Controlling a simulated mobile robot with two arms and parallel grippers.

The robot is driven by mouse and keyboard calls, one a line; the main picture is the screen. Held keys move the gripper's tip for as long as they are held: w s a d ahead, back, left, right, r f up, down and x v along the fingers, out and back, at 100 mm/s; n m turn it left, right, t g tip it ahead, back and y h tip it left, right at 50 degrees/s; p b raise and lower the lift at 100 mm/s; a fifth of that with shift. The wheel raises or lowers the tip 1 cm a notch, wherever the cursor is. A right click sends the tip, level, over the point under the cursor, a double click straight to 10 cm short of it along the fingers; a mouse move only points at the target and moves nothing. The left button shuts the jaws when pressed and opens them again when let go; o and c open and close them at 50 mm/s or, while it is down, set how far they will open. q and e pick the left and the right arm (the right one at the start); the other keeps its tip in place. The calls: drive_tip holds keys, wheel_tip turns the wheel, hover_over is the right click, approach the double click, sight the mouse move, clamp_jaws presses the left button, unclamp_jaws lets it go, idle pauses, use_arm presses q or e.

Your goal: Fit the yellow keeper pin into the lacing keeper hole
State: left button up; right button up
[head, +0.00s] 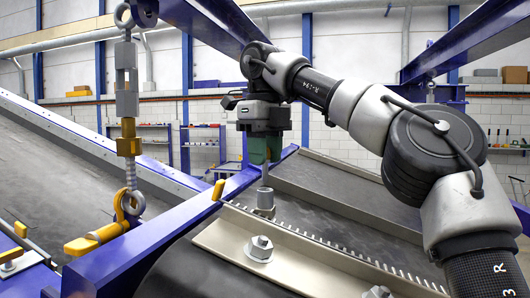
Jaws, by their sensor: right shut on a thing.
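A small yellow pin (218,190), apparently the keeper pin, stands tilted at the left end of the toothed lacing strip (310,243). The keeper hole cannot be made out; whether the pin sits in it I cannot tell. My right gripper (264,125) points down above the strip, to the right of and above the yellow pin, apart from it. It is shut on a green block-like tool (264,149). A thin grey shaft runs down from the tool to a grey cylinder (265,203) by the strip's back edge. My left gripper is out of view.
A pale clamp bar (300,262) with a large bolt (260,248) lies in front. A chain hoist with a yellow hook (130,205) hangs at the left near a blue beam (150,245). Shelves stand against the back wall.

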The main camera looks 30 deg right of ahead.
sight(265, 175)
drive_tip(key=shift+f+b, duration=1.75)
drive_tip(key=shift+f, duration=0.6)
drive_tip(key=o, duration=1)
drive_tip(key=shift+r, duration=0.15)
wheel_tip(265, 175, up, 9)
drive_tip(key=p, duration=0.7)
drive_tip(key=shift+r, duration=0.15)
drive_tip(key=shift+r+p, duration=0.45)
drive_tip(key=shift+r, duration=0.25)
drive_tip(key=shift+f, duration=0.1)
